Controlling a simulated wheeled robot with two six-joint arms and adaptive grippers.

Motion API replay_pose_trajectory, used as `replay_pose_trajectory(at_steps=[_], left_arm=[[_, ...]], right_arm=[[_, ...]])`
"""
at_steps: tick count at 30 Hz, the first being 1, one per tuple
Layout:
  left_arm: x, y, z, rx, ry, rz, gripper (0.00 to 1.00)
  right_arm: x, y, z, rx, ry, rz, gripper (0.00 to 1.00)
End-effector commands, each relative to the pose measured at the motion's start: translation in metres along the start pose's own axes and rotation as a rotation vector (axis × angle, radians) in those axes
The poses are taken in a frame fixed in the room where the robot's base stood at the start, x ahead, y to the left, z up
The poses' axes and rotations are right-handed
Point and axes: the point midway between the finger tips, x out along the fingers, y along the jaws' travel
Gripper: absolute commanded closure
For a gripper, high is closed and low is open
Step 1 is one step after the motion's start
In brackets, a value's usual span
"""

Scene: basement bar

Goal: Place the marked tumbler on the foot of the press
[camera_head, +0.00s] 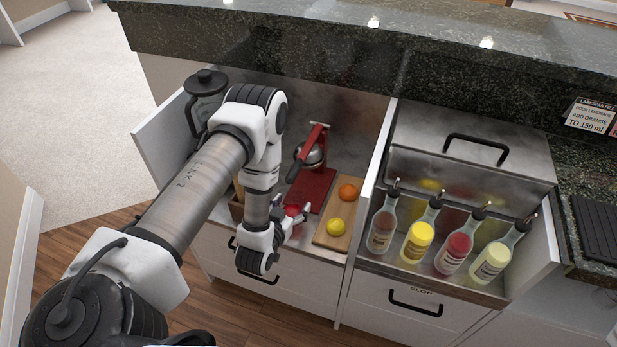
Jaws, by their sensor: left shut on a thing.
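The red press (318,150) stands in the left bay of the counter, with a flat red foot (312,188) at its base and a metal cup under its lever. My left gripper (295,216) is low in front of the foot, shut on a small, partly hidden thing with a reddish look, which appears to be the tumbler (291,210). Its marking cannot be made out. The tumbler is beside the near edge of the foot in the picture; whether it touches it cannot be told. My right gripper is out of view.
Several pourer bottles (418,241) fill the right bay, before a steel lidded box (470,150). A dark lidded jar (205,95) stands left. A sign (590,117) reads "add orange to 150 ml".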

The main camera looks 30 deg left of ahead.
Motion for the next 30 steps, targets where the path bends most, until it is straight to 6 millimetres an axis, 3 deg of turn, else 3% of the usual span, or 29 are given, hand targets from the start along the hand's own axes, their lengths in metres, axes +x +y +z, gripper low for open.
replay_pose_trajectory(at_steps=[3,9,24,30], left_arm=[[0.028,0.0,-0.007,0.0,0.006,0.0,0.75],[0.066,0.0,-0.019,0.0,0.005,0.0,0.75],[0.118,0.0,-0.035,0.0,0.004,0.0,0.75],[0.123,0.0,-0.031,0.0,0.001,0.0,0.75]], right_arm=[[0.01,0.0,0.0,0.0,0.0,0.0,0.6],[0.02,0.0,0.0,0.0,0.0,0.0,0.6],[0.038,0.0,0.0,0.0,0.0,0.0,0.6],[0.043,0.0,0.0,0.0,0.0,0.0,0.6]])
